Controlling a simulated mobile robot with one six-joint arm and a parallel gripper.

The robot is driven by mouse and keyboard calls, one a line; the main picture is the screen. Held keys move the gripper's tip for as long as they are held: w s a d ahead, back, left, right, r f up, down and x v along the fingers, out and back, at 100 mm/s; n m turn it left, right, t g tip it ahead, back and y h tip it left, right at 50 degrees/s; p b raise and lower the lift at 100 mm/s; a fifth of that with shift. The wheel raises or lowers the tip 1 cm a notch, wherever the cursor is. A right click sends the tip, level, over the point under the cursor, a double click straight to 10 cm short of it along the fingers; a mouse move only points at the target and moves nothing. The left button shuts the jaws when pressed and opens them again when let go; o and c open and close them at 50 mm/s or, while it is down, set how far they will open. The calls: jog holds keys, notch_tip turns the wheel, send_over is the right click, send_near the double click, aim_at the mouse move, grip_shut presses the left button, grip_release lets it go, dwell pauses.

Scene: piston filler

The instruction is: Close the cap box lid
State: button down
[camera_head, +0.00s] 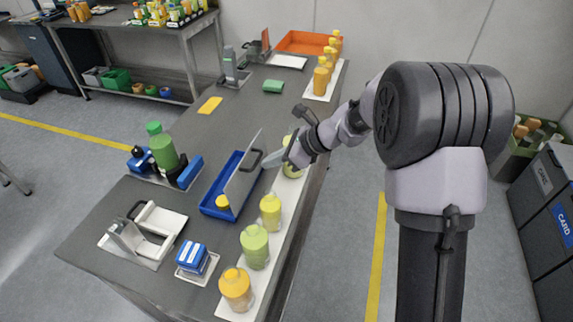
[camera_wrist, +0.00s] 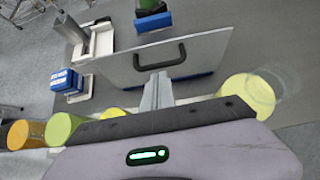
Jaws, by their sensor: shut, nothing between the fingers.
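The cap box (camera_head: 218,211) is a blue tray on the dark bench. Its grey lid (camera_head: 238,187) stands up steeply, so the box is open. A black handle (camera_head: 251,160) is on the lid's right face, and a yellow cap (camera_head: 222,202) shows at the near end of the box. In the wrist view the lid (camera_wrist: 205,50) fills the upper middle, with its handle (camera_wrist: 160,54) facing me. My gripper (camera_head: 267,162) is shut and empty, just right of the lid near the handle. Its fingertips (camera_wrist: 158,78) point at the lid; I cannot tell whether they touch it.
Yellow and green bottles (camera_head: 254,247) stand in a row on a white strip along the bench's right edge, close under my arm. A green bottle on a holder (camera_head: 162,147) stands left of the box. A blue block (camera_head: 192,258) and a white-grey fixture (camera_head: 150,222) are nearer.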

jog(key=shift+w+a, duration=0.15)
jog(key=shift+a, duration=0.15)
jog(key=shift+r, duration=0.15)
jog(key=a+p, duration=0.1)
jog(key=p, duration=0.3)
jog(key=shift+w+r+h, duration=0.1)
jog(key=shift+r+h, duration=0.2)
jog(key=shift+h, duration=0.1)
